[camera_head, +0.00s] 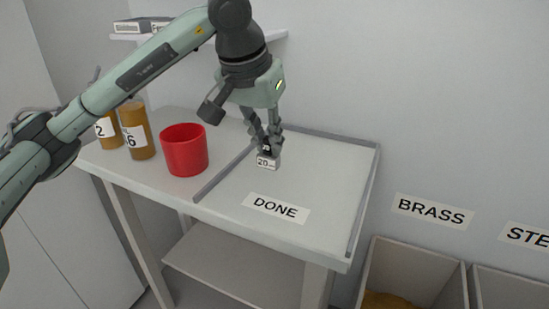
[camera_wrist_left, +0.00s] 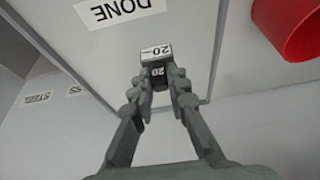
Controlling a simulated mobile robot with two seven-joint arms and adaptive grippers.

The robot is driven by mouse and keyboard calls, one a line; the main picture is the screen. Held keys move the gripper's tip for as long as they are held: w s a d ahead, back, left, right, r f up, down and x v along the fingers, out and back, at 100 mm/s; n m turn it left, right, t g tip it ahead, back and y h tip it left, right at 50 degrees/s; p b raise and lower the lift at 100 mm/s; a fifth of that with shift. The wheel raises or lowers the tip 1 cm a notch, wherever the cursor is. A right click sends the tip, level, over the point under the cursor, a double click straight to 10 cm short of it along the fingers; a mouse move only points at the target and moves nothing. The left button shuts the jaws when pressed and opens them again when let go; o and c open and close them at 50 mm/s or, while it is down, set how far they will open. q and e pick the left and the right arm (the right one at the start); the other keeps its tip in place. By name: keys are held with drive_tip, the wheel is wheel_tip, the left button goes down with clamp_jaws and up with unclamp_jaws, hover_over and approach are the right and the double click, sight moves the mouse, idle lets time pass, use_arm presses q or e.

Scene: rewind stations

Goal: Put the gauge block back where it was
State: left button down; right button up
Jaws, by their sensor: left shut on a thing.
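The gauge block (camera_head: 267,161) is a small block with a white face marked 20. My left gripper (camera_head: 267,146) is shut on it, over the part of the table marked DONE. The block also shows between the fingertips in the left wrist view (camera_wrist_left: 156,58). I cannot tell whether the block touches the tabletop. The DONE label (camera_head: 276,208) lies near the table's front edge, in front of the block. My right gripper is not in view.
A red cup (camera_head: 185,149) stands left of the strip (camera_head: 223,172) bordering the DONE area. Two amber jars (camera_head: 137,131) stand farther left. A shelf with boxes (camera_head: 143,25) is behind. Bins, one under a BRASS label (camera_head: 433,211), stand at right. The DONE area is otherwise clear.

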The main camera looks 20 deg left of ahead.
sight(272, 156)
use_arm(q)
drive_tip(key=shift+w+d+f, duration=0.3)
drive_tip(key=shift+d+f, duration=0.1)
drive_tip(key=shift+f, duration=1.9)
drive_tip(key=shift+f, duration=0.15)
drive_tip(key=c, duration=1.5)
unclamp_jaws()
